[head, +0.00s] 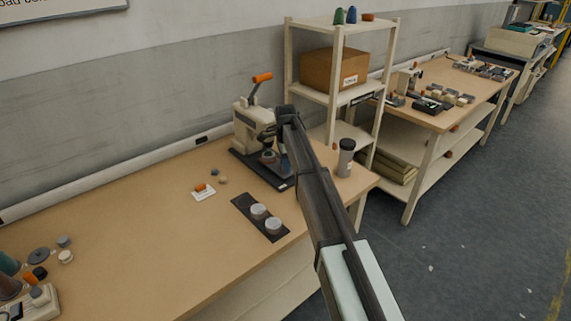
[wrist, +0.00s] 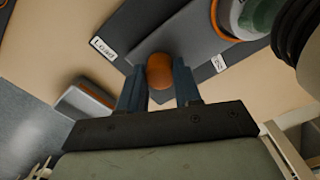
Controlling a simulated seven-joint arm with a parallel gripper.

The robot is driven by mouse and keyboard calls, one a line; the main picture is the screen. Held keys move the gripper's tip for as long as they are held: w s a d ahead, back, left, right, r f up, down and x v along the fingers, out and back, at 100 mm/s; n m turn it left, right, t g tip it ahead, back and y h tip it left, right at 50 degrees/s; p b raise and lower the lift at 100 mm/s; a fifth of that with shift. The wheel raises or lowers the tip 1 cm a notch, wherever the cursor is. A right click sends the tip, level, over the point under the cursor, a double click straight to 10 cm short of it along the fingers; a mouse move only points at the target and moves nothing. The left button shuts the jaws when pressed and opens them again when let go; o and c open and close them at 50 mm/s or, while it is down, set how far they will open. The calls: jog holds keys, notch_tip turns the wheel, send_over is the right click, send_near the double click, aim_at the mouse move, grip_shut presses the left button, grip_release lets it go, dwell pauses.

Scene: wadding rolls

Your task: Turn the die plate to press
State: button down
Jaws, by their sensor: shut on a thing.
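The press (head: 250,122), cream with an orange-tipped lever (head: 262,77), stands on a dark base at the back of the table. In the wrist view, a grey die plate (wrist: 185,38) lies over the dark base, with an orange knob (wrist: 160,66) at its near end. My gripper (wrist: 160,90) has its blue fingers shut on the knob. An orange-ringed round die (wrist: 232,20) shows at the upper right, partly cut off. A label reading "Load" (wrist: 103,47) sits left of the plate; another small label (wrist: 219,63) sits right. In the head view, my arm partly hides the plate.
A black tray (head: 243,201) with two silver-topped round pieces lies in front of the press. A grey canister (head: 345,157) stands to the right. A shelf rack (head: 336,95) rises behind. The table's middle left is mostly clear.

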jog(key=c, duration=0.8)
grip_release()
notch_tip(320, 180, up, 14)
jog(key=shift+f, duration=0.1)
dwell(0.3)
